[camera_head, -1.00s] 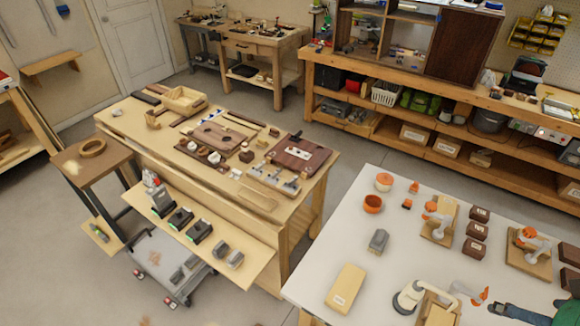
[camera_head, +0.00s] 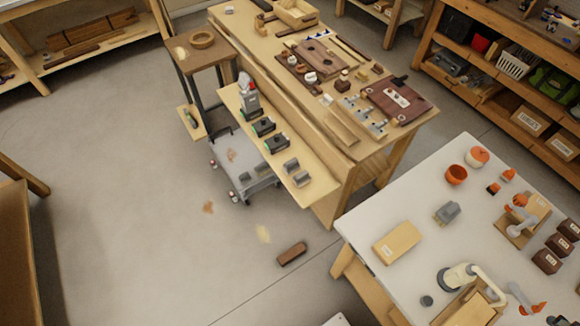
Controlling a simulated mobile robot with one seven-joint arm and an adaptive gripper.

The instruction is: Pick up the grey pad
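No thing is plainly marked as the grey pad, and several grey things could be it. Two small grey blocks lie side by side on the bench's low front shelf, the farther block (camera_head: 291,166) and the nearer block (camera_head: 300,179). A grey blocky object (camera_head: 447,212) lies on the white table (camera_head: 395,200). A small dark grey round piece (camera_head: 427,300) is near that table's front. My gripper is not in view.
The wooden bench (camera_head: 375,148) stands in the middle, with black-and-green tools (camera_head: 264,127) on its front shelf. A low grey cart (camera_head: 245,165) is beneath. A brown block (camera_head: 292,254) lies on the floor. The floor at left (camera_head: 110,190) is mostly open.

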